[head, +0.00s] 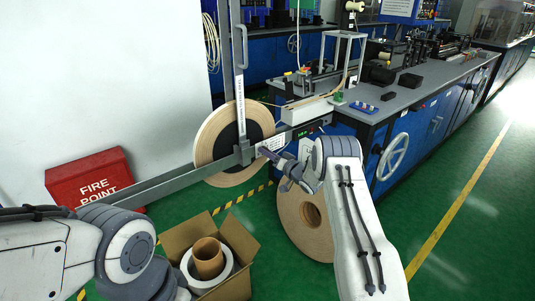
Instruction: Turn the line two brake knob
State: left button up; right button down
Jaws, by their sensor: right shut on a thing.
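My right gripper (268,153) is at the grey horizontal bar, just right of the upright post and in front of the right side of the tape reel (211,140). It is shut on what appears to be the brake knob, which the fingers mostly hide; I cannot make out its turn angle. The reel hangs upright behind the post, with a tan rim and dark centre. My left arm shows at the lower left, but its gripper is not in view.
A second tan reel (291,222) leans low behind my right arm. An open cardboard box (240,243) with rolls in it stands on the green floor. A red fire point box (92,180) is at left. A blue workbench (428,103) fills the right.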

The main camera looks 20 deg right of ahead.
jog(key=shift+s+f, duration=0.1)
jog(key=shift+f, duration=0.05)
dwell(0.4)
jog(key=c, duration=0.6)
grip_release()
jog(key=shift+o, duration=0.2)
jog(key=v, duration=1)
jog(key=shift+s, duration=0.2)
